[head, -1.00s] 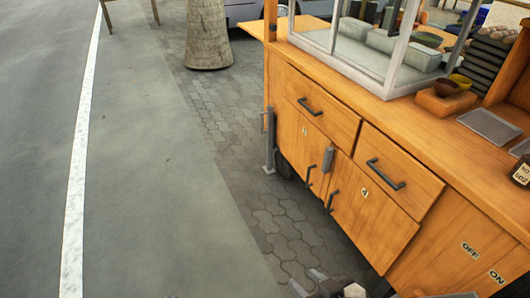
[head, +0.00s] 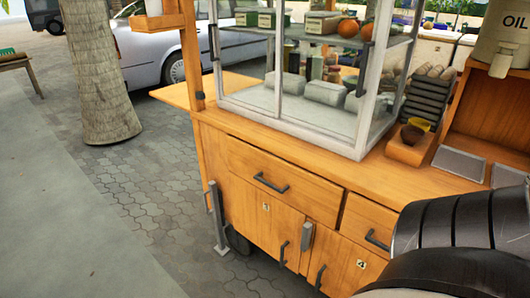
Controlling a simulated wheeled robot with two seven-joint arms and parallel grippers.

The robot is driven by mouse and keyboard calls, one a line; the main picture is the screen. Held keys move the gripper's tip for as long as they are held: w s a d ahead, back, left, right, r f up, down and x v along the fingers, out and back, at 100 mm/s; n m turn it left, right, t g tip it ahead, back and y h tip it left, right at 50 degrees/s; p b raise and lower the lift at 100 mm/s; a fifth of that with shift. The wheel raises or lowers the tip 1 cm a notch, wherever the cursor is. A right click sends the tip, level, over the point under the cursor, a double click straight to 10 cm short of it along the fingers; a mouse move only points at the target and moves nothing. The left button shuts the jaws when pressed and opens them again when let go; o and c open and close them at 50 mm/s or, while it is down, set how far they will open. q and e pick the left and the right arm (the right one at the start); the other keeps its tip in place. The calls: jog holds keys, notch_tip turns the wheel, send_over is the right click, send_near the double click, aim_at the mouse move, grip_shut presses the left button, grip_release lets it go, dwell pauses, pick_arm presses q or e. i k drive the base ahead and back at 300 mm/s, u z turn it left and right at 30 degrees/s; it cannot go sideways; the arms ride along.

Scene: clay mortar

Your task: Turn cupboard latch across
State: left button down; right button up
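The cupboard latch (head: 307,235) is a small grey upright bar at the top of the gap between two orange wooden doors. It stands vertical. The left door (head: 268,228) has a dark handle (head: 283,254) low on its right side. The right door (head: 345,262) has a dark handle (head: 320,277) near its left edge. Both doors look closed. A silver and black link of my own arm fills the lower right corner and hides part of the cart front. Neither gripper's fingers show.
A drawer (head: 285,180) sits above the doors, with another drawer (head: 365,224) to its right. A glass case (head: 290,90) stands on the counter. A grey metal leg (head: 216,218) stands at the cart's left. The paving (head: 150,200) left of it is clear.

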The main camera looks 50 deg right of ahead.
aim_at(306, 236)
jog(key=i, duration=2.55)
jog(key=z, duration=3.65)
jog(key=i, duration=0.5)
jog(key=z, duration=0.05)
